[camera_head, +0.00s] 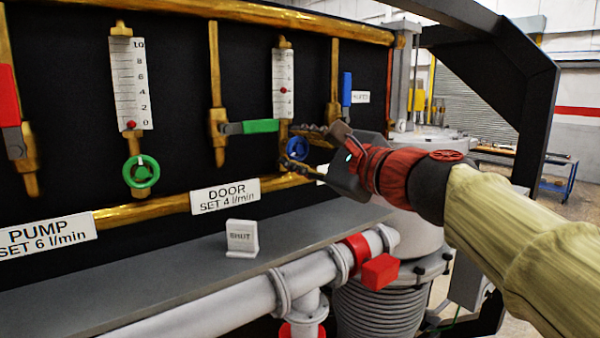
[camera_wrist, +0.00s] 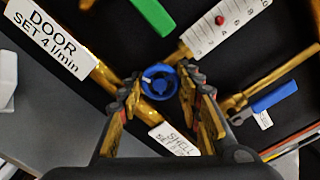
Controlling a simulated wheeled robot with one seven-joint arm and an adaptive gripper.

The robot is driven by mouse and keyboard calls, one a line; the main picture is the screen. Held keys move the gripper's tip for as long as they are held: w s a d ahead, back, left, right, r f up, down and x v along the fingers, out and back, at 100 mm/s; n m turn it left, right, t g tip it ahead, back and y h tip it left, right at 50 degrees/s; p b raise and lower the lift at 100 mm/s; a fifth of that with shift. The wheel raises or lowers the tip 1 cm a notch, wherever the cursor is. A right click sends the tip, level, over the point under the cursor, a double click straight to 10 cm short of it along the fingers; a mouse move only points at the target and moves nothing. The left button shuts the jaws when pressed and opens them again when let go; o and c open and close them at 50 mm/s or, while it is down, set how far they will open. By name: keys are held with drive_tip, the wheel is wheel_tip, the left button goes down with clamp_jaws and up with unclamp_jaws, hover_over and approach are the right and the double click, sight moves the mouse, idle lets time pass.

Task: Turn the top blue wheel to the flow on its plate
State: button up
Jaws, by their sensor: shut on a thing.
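A blue wheel (camera_head: 297,150) sits on a brass pipe below the right flow tube (camera_head: 283,70). It also shows in the wrist view (camera_wrist: 160,81), with a pale mark on its rim. My gripper (camera_head: 297,147) is shut on the blue wheel, one finger on each side. It also shows in the wrist view (camera_wrist: 160,84). A white plate reading DOOR SET 4 l/min (camera_head: 225,195) is lower left of the wheel. A SHELL plate (camera_wrist: 173,138) is partly hidden by my finger.
A green lever (camera_head: 260,126) sits close left of the wheel and a blue lever (camera_head: 346,88) to its right. A green wheel (camera_head: 141,172) and another tube (camera_head: 130,83) are farther left. A SHUT sign (camera_head: 242,238) stands on the grey ledge (camera_head: 150,275) below.

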drive_tip(key=shift+n+b, duration=1.5)
drive_tip(key=shift+b, duration=0.05)
drive_tip(key=o, duration=1.2)
drive_tip(key=shift+c, duration=0.2)
drive_tip(key=v, duration=1.2)
